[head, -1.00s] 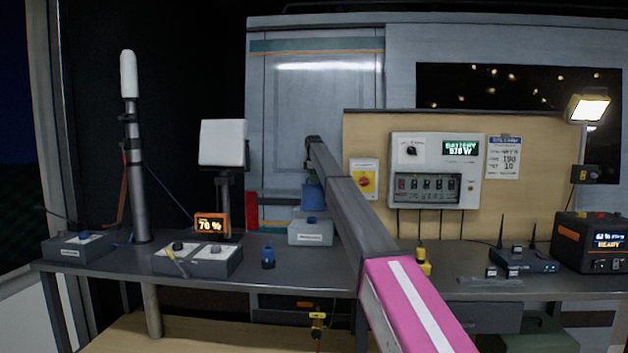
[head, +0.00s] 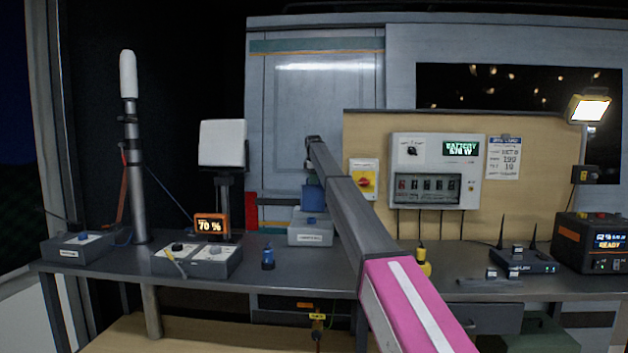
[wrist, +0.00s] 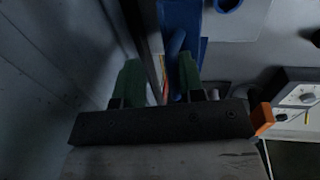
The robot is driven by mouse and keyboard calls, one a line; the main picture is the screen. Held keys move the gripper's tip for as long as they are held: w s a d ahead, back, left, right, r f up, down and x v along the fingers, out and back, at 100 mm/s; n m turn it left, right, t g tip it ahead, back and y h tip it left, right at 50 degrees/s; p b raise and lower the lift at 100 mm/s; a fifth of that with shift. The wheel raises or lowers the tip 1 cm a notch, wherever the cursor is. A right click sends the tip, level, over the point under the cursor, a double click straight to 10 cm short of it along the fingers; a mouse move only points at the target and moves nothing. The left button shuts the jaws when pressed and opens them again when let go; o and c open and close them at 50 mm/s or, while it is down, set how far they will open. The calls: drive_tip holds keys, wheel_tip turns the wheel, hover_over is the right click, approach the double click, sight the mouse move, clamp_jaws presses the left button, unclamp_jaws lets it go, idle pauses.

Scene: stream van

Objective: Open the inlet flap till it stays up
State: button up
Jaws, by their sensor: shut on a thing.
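A blue part, which I take to be the inlet and its flap (head: 313,198), shows just above the grey box at the back of the bench, partly behind my arm. In the wrist view its blue panel (wrist: 185,20) rises beyond my fingers, with a blue rounded piece between them. My gripper (wrist: 159,75) has its two green fingers set apart and is shut on the flap. The gripped edge is dark and partly hidden. I cannot tell the flap's angle. In the head view my fingers are hidden at the arm's far end.
A grey box with a blue connector (head: 311,229) stands right under the blue part. A small blue plug (head: 268,258) stands on the bench (head: 340,266) to its left. A switch panel (head: 434,170) and a yellow-red rotary switch (head: 364,180) are to the right.

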drive_tip(key=r, duration=0.3)
drive_tip(key=s+r, duration=0.1)
drive_tip(key=r, duration=0.6)
drive_tip(key=shift+s+r, duration=0.1)
drive_tip(key=shift+s, duration=0.1)
drive_tip(key=shift+s+r, duration=0.15)
drive_tip(key=shift+r, duration=0.1)
